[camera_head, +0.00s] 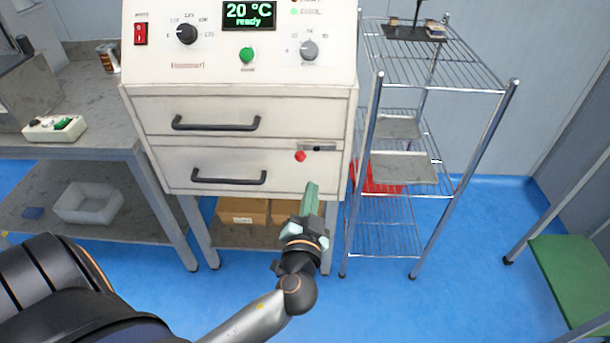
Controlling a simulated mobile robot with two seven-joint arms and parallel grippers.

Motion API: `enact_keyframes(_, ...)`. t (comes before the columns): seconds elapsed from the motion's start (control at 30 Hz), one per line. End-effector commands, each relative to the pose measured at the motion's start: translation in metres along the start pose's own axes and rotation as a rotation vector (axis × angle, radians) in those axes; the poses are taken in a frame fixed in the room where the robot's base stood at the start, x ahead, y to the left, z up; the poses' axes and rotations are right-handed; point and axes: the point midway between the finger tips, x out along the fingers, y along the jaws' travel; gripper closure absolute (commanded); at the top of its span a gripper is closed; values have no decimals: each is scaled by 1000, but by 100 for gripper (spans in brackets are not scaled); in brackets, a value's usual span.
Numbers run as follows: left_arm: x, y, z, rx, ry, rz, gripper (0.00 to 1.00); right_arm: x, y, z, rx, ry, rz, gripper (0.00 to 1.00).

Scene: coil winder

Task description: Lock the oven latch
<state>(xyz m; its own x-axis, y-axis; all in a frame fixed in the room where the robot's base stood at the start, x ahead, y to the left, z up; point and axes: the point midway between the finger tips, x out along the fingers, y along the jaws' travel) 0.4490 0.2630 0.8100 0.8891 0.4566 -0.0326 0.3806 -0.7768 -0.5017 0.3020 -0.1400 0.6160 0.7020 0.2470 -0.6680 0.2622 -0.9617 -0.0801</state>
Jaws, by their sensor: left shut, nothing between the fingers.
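The oven (240,95) is a cream cabinet with a control panel on top and two drawer-like fronts, each with a dark bar handle. Its display (249,15) reads 20 °C and "ready". The latch (318,148) is a small grey plate with a dark part, at the upper right of the lower front. A red knob (300,156) sits just below and left of it. My left gripper (311,190) is shut and empty, pointing up in front of the oven's lower right, below the red knob and apart from it in the picture. My right gripper is not in view.
A wire shelf rack (425,60) with grey trays stands close to the oven's right. A grey workbench (75,100) is at the left, holding a small switch box (55,128). Cardboard boxes (243,211) sit under the oven. A green-topped stool or bench (570,270) is at far right.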

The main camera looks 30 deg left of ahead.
Motion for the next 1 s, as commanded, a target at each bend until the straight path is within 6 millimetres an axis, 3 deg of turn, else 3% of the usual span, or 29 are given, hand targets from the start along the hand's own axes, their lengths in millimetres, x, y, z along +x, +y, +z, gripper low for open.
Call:
enact_keyframes(0.2,3,-12,-15,-13,64,-84,100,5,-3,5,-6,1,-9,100)
enact_keyframes(0.57,6,-13,-16,-11,64,-84,100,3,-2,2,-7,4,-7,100)
enact_keyframes(0.77,32,-16,-19,-9,66,-85,100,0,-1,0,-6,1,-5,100)
enact_keyframes(1.0,84,-21,-23,-9,66,-86,100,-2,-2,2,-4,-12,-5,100)
